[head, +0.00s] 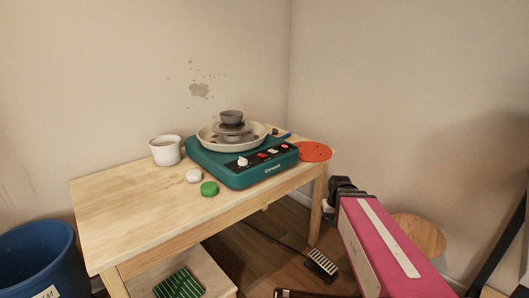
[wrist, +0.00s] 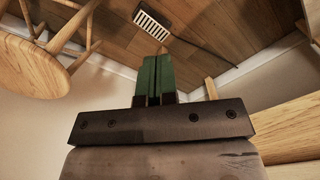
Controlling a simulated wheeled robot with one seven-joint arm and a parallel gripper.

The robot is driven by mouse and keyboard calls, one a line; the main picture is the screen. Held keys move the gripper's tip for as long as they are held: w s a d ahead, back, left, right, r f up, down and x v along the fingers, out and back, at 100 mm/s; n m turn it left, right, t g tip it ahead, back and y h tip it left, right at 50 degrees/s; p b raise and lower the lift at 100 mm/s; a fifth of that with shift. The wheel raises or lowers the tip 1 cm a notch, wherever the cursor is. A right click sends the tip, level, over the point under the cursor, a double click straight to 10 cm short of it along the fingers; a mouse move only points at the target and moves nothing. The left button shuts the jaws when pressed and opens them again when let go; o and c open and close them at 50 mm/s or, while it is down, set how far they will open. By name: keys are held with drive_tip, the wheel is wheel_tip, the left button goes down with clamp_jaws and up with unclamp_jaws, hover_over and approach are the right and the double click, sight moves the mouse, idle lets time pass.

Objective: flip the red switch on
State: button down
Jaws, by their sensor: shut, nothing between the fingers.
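The teal pottery wheel (head: 225,172) stands on the wooden table, with a dark control panel on its front. The panel carries a white knob (head: 242,161) and small red and pale controls, one a red piece (head: 284,146) near its right end. They are too small to tell which is the red switch or its position. My gripper (head: 345,186) is right of the table, apart from the wheel. In the wrist view its green fingers (wrist: 155,62) are together and empty, with the floor beyond them. The wheel is not in the wrist view.
The wooden table (head: 115,195) also bears a white cup (head: 166,150), a green disc (head: 209,189), a pale round piece (head: 193,175) and an orange disc (head: 314,152). A foot pedal (head: 321,265) lies on the floor. A round stool (head: 418,234) stands behind my arm.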

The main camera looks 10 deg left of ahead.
drive_tip(key=w+a+r+n, duration=0.2)
drive_tip(key=w+a+r, duration=0.5)
drive_tip(key=r, duration=0.1)
wheel_tip(320, 180, up, 28)
drive_tip(key=n+t+y, duration=0.1)
drive_tip(key=n+y, duration=0.1)
drive_tip(key=n, duration=0.4)
hover_over(264, 155)
drive_tip(key=s+d, duration=0.2)
drive_tip(key=shift+w+a, duration=0.1)
drive_tip(key=shift+w, duration=0.05)
drive_tip(key=x, duration=0.8)
drive_tip(key=d+x, duration=0.1)
drive_tip(key=x, duration=0.3)
drive_tip(key=shift+a+f, duration=0.1)
drive_tip(key=shift+f, duration=0.2)
drive_tip(key=shift+s+f, duration=0.25)
drive_tip(key=shift+f, duration=0.5)
